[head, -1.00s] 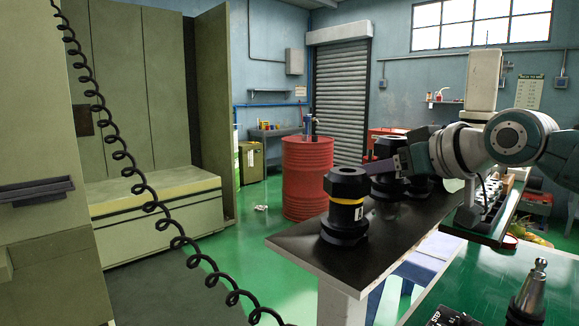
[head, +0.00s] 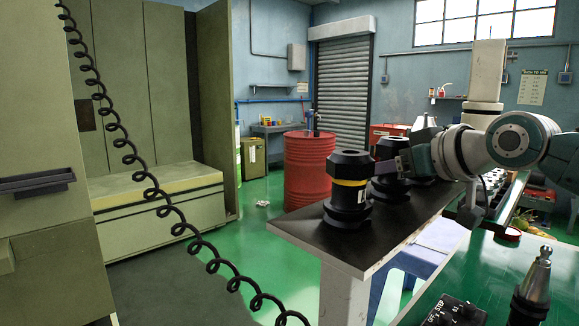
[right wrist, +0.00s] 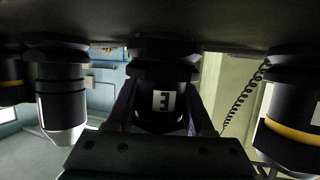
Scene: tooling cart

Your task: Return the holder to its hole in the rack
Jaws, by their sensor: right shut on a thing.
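My right gripper (head: 388,168) reaches in from the right and is shut on a black holder (head: 391,187) behind the front one. In the right wrist view this held holder (right wrist: 163,103) sits between the fingers with a white label, its flange close to the dark rack surface. I cannot tell whether it is seated in a hole. The dark-topped rack (head: 340,249) is a narrow shelf. A black holder with a yellow ring (head: 349,186) stands upright near its front end and also shows in the right wrist view (right wrist: 291,133). My left gripper is out of view.
In the right wrist view, another holder with a silver tapered end (right wrist: 62,100) stands on the other side of the held one. A tool with a metal tip (head: 536,280) and a black control box (head: 455,312) are at lower right. A coiled cable (head: 150,180) hangs at left.

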